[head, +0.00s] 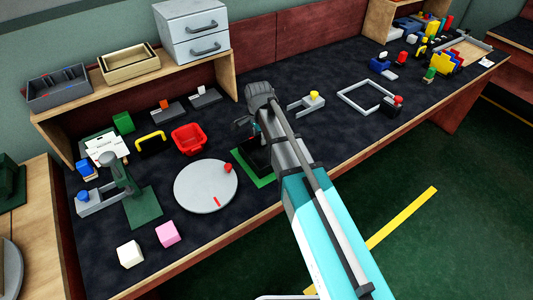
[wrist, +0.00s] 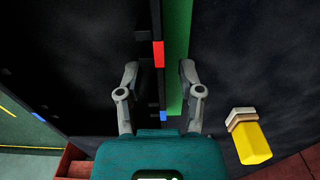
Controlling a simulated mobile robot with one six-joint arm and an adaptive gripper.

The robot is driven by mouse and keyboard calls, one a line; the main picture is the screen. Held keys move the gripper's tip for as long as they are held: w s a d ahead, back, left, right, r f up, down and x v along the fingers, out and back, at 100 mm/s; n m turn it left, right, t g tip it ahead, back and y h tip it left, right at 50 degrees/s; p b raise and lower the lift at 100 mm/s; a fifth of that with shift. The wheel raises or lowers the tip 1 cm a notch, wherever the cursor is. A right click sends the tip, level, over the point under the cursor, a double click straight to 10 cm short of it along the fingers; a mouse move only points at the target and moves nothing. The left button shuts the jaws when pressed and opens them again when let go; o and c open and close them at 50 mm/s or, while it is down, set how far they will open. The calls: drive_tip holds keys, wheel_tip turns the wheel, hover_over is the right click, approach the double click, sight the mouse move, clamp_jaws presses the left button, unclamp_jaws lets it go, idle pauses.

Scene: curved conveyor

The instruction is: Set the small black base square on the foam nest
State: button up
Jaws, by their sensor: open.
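In the head view, a black block-like piece (head: 254,153) stands on a green plate (head: 264,181) below the end of my arm. My arm covers part of both. I cannot tell whether this black piece is the small base, the foam nest, or both together. In the wrist view, a black edge (wrist: 157,90) with small notches, a red mark and a blue mark runs between my fingers, beside a green strip (wrist: 177,60). My gripper (wrist: 158,72) is open, one finger on each side of that edge. No finger clearly touches it.
A round grey disc (head: 205,188) with a red knob lies left of the green plate. A red bin (head: 188,139) stands behind it. A grey bracket with a yellow knob (head: 314,94) stands to the right. A yellow block (wrist: 252,144) shows in the wrist view.

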idle(0.4)
clamp_jaws()
